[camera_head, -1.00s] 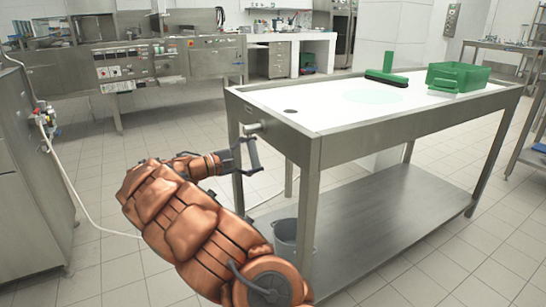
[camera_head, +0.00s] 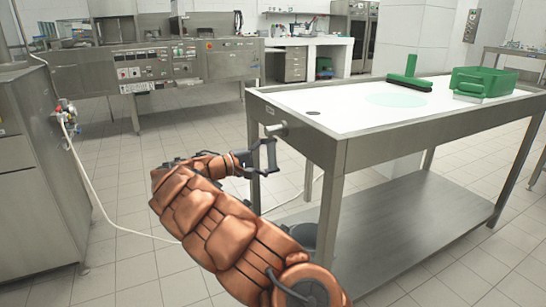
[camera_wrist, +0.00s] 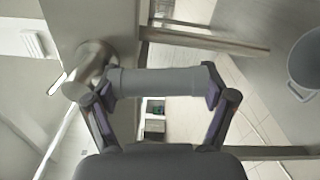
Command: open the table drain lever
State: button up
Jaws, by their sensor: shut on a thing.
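The drain lever shows as a short metal stub (camera_head: 276,129) on the near left end of the steel table (camera_head: 400,137). In the wrist view its round metal fitting (camera_wrist: 92,62) is at the left, against the table's end. A grey cylindrical bar (camera_wrist: 160,81), apparently the lever's handle, runs sideways from beside that fitting. My gripper (camera_head: 263,157) is just below the stub. In the wrist view its two fingers (camera_wrist: 160,88) are at either end of the bar, shut on it. The exact contact at the fingertips is hard to make out.
A steel cabinet (camera_head: 40,190) stands at left; open tiled floor lies between.

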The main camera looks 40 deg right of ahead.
jog(key=o, duration=1.4)
jog(key=shift+w+a, duration=0.15)
jog(key=shift+a, duration=0.1)
jog(key=shift+o, duration=0.7)
jog(key=shift+d, duration=0.15)
jog(key=w+a, duration=0.2)
jog(key=a, duration=0.9)
jog(key=shift+a, duration=0.4)
jog(key=shift+r, duration=0.1)
